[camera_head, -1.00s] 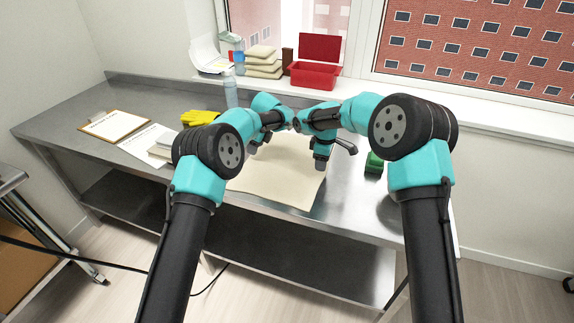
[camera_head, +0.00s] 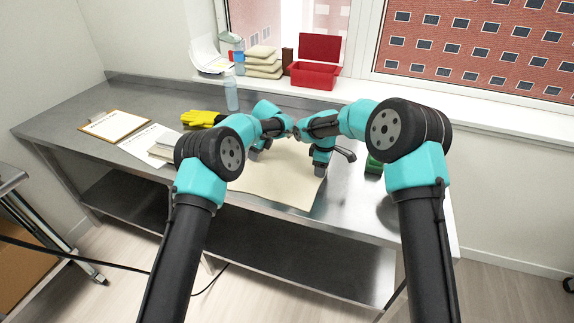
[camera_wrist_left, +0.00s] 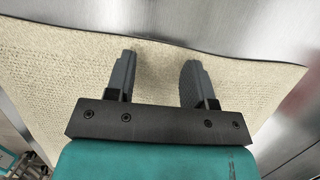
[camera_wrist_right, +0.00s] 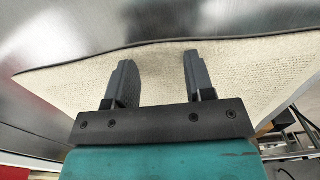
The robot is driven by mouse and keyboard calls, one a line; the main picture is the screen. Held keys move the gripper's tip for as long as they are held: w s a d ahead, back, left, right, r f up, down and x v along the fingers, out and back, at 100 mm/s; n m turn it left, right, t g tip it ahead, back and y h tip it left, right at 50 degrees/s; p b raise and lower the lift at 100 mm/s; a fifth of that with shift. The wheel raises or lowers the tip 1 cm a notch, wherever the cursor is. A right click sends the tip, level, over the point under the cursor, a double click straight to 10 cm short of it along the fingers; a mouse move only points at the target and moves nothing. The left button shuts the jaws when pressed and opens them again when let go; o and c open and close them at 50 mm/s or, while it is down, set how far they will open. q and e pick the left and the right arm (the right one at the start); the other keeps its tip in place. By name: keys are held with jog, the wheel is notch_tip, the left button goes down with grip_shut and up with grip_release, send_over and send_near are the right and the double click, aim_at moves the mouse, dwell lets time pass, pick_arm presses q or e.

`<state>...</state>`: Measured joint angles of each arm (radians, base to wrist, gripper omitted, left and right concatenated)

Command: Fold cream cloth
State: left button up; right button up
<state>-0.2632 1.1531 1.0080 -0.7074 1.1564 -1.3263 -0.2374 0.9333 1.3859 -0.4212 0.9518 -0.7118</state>
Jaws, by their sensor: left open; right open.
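The cream cloth (camera_head: 278,182) lies spread flat on the steel table under both arms, its far part hidden by them in the head view. My left gripper (camera_head: 252,150) is over the cloth's far left part. In the left wrist view its fingers (camera_wrist_left: 158,78) are apart with cloth between and beneath them, near a slightly wavy edge. My right gripper (camera_head: 319,171) is over the cloth's right side. In the right wrist view its fingers (camera_wrist_right: 157,75) are apart over the cloth (camera_wrist_right: 240,80), close to an edge. Whether the fingertips touch the cloth is unclear.
A green object (camera_head: 374,163) sits right of the cloth. A red box (camera_head: 314,75) and folded cloths (camera_head: 262,62) stand on the sill.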

pick_arm(q)
jog(key=shift+f, duration=0.15)
jog(key=shift+c, duration=0.2)
pick_arm(e)
jog(key=shift+f, duration=0.2)
jog(key=shift+c, duration=0.2)
pick_arm(q)
jog(key=shift+s+f, duration=0.1)
grip_shut()
pick_arm(e)
grip_shut()
pick_arm(q)
jog(key=shift+p, duration=2.55)
